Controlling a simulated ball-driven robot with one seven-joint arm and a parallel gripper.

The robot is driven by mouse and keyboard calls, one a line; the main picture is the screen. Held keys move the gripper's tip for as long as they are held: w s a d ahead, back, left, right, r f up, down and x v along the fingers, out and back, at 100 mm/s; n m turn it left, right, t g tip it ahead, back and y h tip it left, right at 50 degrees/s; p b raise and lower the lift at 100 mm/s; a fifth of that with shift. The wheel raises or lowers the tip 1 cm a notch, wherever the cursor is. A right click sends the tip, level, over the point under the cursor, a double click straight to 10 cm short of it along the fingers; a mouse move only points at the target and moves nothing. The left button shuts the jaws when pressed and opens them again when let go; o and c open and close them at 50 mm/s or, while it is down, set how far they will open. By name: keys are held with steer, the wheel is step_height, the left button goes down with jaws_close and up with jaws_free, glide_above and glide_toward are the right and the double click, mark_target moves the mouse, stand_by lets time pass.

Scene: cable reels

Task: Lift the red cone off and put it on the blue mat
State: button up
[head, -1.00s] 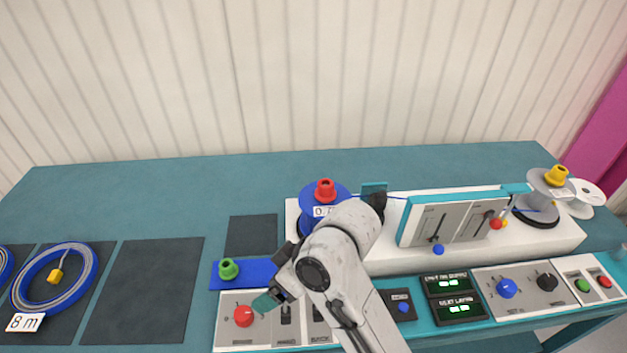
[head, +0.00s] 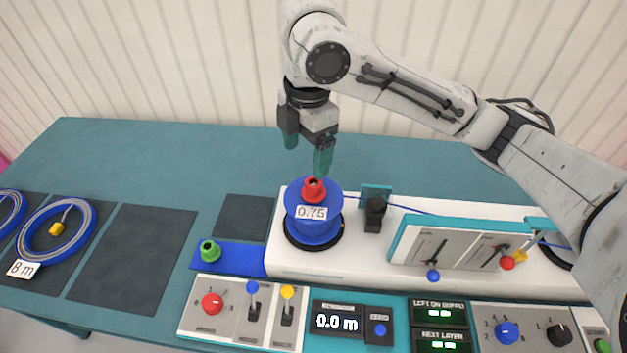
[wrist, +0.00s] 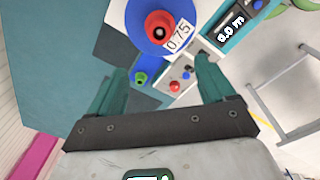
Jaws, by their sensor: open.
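The red cone (head: 313,189) sits on top of the blue reel (head: 314,224), which carries a 0.75 label and stands at the left end of the white machine. My gripper (head: 308,158) is open and empty, pointing down above and slightly behind the cone. In the wrist view the cone (wrist: 160,27) lies beyond the fingertips, near the top of the picture, and is not between the fingers.
A control panel (head: 244,312) with a red knob and levers stands in front of the mat. A black post (head: 375,213) stands right of the reel. A tilted lever panel (head: 445,248) is farther right. Dark flat mats (head: 133,258) and coiled cables (head: 57,228) lie left.

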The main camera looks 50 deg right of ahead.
mark_target(314, 184)
steer(key=shift+s+d+f, duration=0.4)
steer(key=shift+d+f, duration=0.05)
steer(key=shift+d, duration=0.2)
step_height(314, 184, down, 5)
steer(key=shift+r, duration=0.1)
steer(key=shift+w+d+f+p, duration=0.1)
steer(key=shift+f+p, duration=0.1)
steer(key=shift+f, duration=1.15)
steer(key=shift+w+d+f+p, duration=0.1)
steer(key=shift+f+p, duration=0.1)
steer(key=shift+f, duration=1.1)
steer(key=shift+c, duration=0.3)
steer(key=c, duration=1.1)
